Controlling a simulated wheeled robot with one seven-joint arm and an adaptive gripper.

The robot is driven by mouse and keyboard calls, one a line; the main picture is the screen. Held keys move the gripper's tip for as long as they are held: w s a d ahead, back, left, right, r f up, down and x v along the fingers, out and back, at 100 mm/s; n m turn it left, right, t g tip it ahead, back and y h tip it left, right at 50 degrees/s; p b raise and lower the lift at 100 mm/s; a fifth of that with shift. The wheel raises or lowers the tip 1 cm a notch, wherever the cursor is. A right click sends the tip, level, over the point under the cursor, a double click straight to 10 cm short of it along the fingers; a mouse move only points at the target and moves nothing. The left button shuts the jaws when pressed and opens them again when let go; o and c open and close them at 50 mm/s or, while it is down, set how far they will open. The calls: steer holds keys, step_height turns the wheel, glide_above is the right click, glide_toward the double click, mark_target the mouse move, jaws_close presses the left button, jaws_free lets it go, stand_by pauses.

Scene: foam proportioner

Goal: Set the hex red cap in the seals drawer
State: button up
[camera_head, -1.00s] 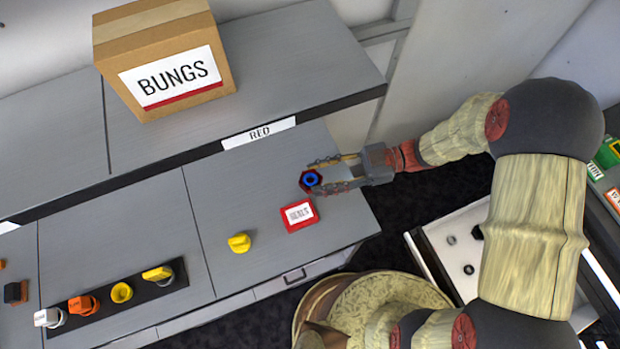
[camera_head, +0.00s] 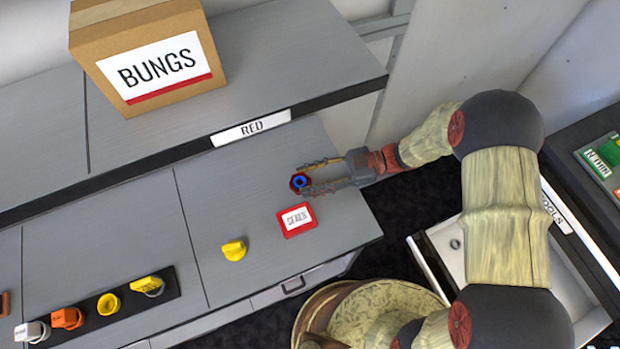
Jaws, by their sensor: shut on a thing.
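The hex red cap (camera_head: 300,183) shows a blue ring inside its red hexagonal rim. My gripper (camera_head: 309,178) is shut on it, with one finger on each side, above the right end of the grey counter. A red-framed card reading SEALS (camera_head: 297,220) lies on the counter just below the cap in the picture. A drawer front with a dark handle (camera_head: 293,285) shows under the counter's front edge. It looks closed, and I cannot read a label on it.
A yellow cap (camera_head: 234,250) stands left of the card. A black strip (camera_head: 122,300) holds several caps and fittings. The BUNGS box (camera_head: 150,60) sits on the upper shelf with the RED label (camera_head: 251,128). A white drawer marked TOOLS (camera_head: 452,262) stands open at the right.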

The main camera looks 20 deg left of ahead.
steer(key=shift+f, duration=0.15)
steer(key=o, duration=1.1)
steer(key=shift+o, duration=0.6)
steer(key=shift+w+d+r, duration=0.15)
steer(key=shift+d+r, duration=0.05)
steer(key=shift+r, duration=0.05)
steer(key=p+v, duration=0.3)
steer(key=v, duration=0.8)
steer(key=shift+w+d, duration=0.15)
steer(key=shift+d, duration=0.1)
